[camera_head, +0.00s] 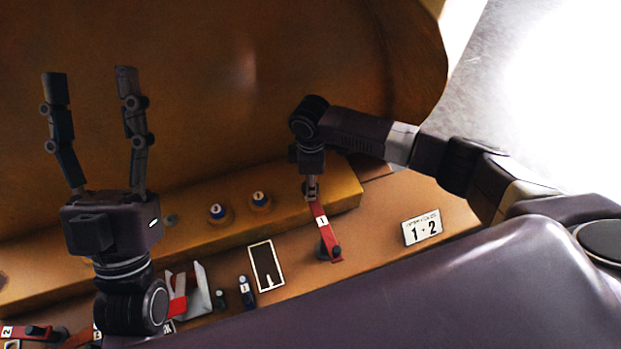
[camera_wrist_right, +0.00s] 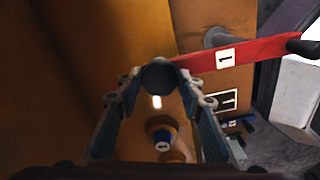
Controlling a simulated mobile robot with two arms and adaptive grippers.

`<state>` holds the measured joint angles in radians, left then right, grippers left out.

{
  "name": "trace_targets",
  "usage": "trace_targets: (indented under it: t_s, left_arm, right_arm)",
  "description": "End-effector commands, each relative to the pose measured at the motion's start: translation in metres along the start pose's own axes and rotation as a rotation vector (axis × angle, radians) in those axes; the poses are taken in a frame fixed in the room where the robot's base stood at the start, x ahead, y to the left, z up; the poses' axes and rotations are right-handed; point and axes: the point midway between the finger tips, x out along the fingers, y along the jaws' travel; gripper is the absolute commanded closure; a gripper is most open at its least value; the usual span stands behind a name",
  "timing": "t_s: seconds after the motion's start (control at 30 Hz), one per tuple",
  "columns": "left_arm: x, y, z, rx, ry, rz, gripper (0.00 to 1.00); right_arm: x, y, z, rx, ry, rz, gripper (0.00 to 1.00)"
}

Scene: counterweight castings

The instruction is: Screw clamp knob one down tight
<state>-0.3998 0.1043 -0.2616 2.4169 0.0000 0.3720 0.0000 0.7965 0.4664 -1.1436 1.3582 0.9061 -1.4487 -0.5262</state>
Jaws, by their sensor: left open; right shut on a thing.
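A red clamp bar labelled 1 (camera_head: 321,224) lies over the front edge of the ochre ledge in the head view; it also shows in the right wrist view (camera_wrist_right: 250,55). My right gripper (camera_head: 311,190) points down at the bar's far end. In the right wrist view its fingers are closed around a dark round knob (camera_wrist_right: 160,75) at that end of the bar. In the head view the fingers mostly hide this knob, and its thread is out of sight. My left gripper (camera_head: 90,75) is open and empty, raised with its fingers upward, well left of the clamp.
More red clamp parts (camera_head: 30,331) lie bottom left. A large ochre casting (camera_head: 240,90) rises behind.

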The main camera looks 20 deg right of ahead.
Motion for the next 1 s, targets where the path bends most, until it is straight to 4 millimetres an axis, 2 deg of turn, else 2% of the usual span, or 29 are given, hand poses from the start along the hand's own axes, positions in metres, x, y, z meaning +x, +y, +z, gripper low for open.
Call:
trace_targets:
  t_s: [0.13,0.3,0.67,0.7,0.83,1.0]
  left_arm:
    - [0.0,-0.004,0.029,0.007,-0.143,-0.006,0.47]
    - [-0.004,-0.006,0.05,0.011,-0.236,-0.009,0.47]
    - [-0.005,-0.006,0.054,0.012,-0.251,-0.01,0.47]
    - [-0.005,-0.006,0.054,0.012,-0.251,-0.01,0.47]
    - [-0.005,-0.006,0.054,0.012,-0.25,-0.01,0.47]
    - [-0.005,-0.006,0.054,0.012,-0.25,-0.01,0.47]
  right_arm:
    - [-0.003,0.001,-0.001,0.023,0.004,0.003,0.89]
    - [-0.002,0.001,-0.001,0.039,0.003,0.004,0.89]
    - [-0.001,0.001,-0.001,0.041,0.002,0.004,0.89]
    - [-0.001,0.001,-0.001,0.041,0.002,0.004,0.61]
    - [-0.001,0.001,0.0,0.041,0.001,0.003,0.47]
    - [0.0,0.0,0.0,0.04,0.0,0.001,0.47]
